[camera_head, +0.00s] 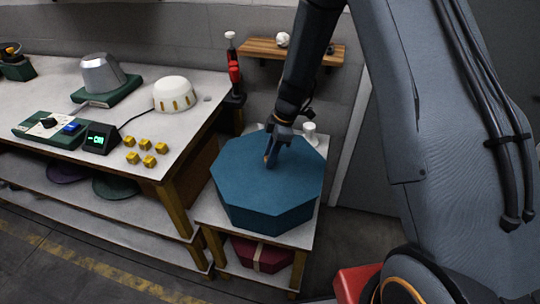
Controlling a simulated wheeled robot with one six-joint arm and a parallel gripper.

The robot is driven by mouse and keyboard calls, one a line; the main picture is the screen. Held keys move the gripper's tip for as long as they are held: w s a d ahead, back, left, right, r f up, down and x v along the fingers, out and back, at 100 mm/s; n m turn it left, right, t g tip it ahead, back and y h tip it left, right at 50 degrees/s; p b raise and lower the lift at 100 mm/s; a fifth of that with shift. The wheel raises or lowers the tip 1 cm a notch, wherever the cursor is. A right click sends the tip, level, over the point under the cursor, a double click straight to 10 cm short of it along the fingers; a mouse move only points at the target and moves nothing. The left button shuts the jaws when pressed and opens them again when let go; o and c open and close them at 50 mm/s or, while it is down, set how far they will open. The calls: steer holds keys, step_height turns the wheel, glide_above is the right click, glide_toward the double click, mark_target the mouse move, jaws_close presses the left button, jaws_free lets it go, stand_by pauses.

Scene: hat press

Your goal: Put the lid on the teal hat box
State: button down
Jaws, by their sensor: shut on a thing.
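The teal hat box (262,212) is octagonal and stands on a small side table right of the workbench. Its top is covered by a flat octagonal lid (240,165) of the same teal. No clear gap shows between lid and box, but I cannot tell whether the lid is fully seated. My gripper (271,160) points down at the middle of the lid and is shut on it. The exact grip point is mostly hidden by the fingers, with a small tan spot beside them.
The side table (213,207) has a red box with a pale band (262,256) on its shelf. A small white object (309,131) stands behind the lid. The workbench (190,92) at left holds a white dome (174,93), a metal hat form (101,74) and several yellow blocks (146,144).

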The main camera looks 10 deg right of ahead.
steer(key=shift+f, duration=0.15)
steer(key=c, duration=1.4)
jaws_free()
steer(key=shift+o, duration=0.2)
steer(key=b+v, duration=0.2)
steer(key=v, duration=0.6)
steer(key=s+d+r+m+h, duration=0.1)
steer(key=s+d+r+m, duration=0.1)
steer(key=s+m, duration=0.4)
steer(key=s+d+r+m+h, duration=0.1)
steer(key=s+d+r+m, duration=0.1)
steer(key=s+d+m, duration=0.2)
steer(key=s+d+r+m+t+h, duration=0.1)
steer(key=s+d+r+m, duration=0.2)
steer(key=s+m, duration=0.5)
steer(key=s, duration=0.4)
steer(key=shift+d, duration=0.15)
